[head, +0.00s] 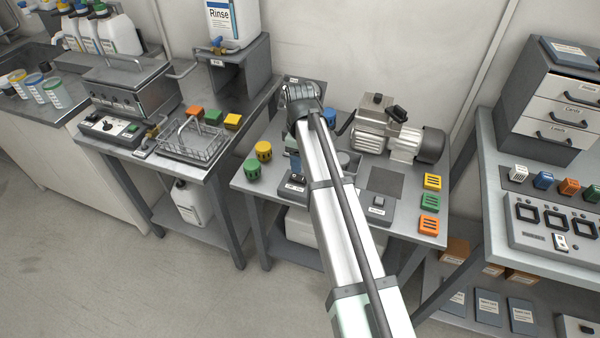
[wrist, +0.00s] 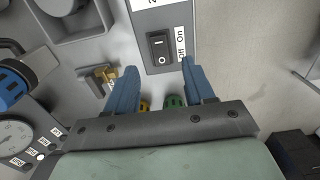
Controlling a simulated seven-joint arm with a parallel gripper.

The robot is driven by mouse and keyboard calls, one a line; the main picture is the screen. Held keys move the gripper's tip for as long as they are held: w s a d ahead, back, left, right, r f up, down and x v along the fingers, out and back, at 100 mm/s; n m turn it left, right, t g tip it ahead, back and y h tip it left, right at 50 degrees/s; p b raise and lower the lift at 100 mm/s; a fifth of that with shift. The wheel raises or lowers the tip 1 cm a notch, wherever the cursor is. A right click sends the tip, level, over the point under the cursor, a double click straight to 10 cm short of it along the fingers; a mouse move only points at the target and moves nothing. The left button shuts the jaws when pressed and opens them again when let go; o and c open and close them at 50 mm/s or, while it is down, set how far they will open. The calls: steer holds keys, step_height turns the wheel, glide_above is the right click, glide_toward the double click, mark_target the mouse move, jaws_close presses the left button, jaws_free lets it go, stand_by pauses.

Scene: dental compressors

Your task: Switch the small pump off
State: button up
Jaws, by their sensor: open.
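In the wrist view a dark grey switch box (wrist: 181,22) carries a black rocker switch (wrist: 160,53) with a white O mark facing my gripper. A label beside it reads Off at the near end and On at the far end. Which end is pressed is hard to tell. My gripper (wrist: 162,82) is open and empty, its blue fingers on either side just short of the rocker. In the head view the box (head: 293,188) stands at the front edge of the middle table, partly behind my arm. A silver pump (head: 392,132) stands at the back; I cannot tell which pump is the small one.
A second switch (head: 378,203) lies to the right on the table, near yellow, green and orange blocks (head: 429,203). Yellow and green pots (head: 258,159) stand at the left.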

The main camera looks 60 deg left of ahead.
mark_target(300, 178)
steer(key=shift+f, duration=3.35)
steer(key=shift+c, duration=0.4)
